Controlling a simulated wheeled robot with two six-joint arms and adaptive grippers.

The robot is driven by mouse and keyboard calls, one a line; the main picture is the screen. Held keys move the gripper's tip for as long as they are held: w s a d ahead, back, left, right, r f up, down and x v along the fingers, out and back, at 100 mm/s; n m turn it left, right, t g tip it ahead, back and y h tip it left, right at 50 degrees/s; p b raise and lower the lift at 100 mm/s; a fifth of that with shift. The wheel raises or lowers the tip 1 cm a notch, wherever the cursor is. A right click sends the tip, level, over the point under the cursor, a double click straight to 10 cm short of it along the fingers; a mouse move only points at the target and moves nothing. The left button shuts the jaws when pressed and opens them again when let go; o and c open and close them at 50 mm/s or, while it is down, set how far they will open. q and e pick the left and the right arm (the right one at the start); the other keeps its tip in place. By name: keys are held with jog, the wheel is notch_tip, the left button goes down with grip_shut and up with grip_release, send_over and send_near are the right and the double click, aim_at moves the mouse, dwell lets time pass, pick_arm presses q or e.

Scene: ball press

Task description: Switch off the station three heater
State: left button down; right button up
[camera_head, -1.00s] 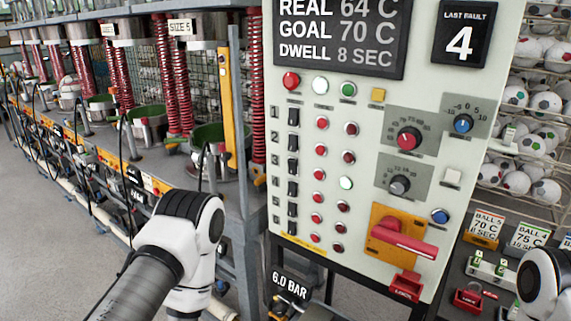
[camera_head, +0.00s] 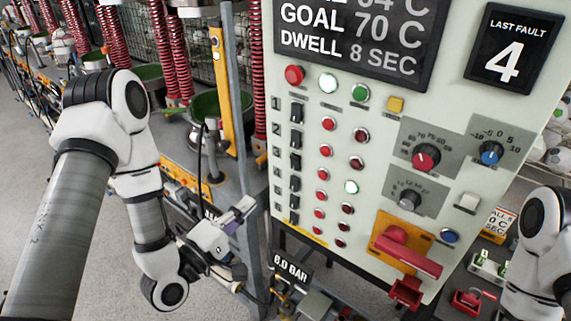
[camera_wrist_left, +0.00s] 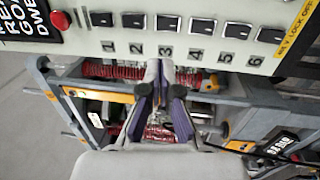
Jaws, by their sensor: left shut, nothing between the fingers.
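The station three rocker switch (camera_head: 295,160) is a black rocker in the numbered column on the pale control panel (camera_head: 450,115). In the left wrist view it is the switch (camera_wrist_left: 168,22) above the number 3. Which way it is tipped is too small to tell. A pale green lamp (camera_head: 351,187) glows in the third row. My right gripper is out of view.
Other rockers sit close above and below. A red handle (camera_head: 408,258) on an orange plate juts from the panel's lower part. A grey rack post (camera_head: 236,100) and the 6.0 BAR sign (camera_head: 291,271) stand near my left gripper.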

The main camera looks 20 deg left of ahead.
pick_arm(q)
jog(key=w, duration=0.2)
jog(key=b, duration=1)
send_near(292, 160)
jog(key=p+x, duration=0.1)
jog(key=x, duration=0.5)
jog(key=shift+w+d+r+p, duration=0.1)
jog(key=shift+w+d+p, duration=0.15)
jog(key=shift+p, duration=0.1)
jog(key=shift+w, duration=0.3)
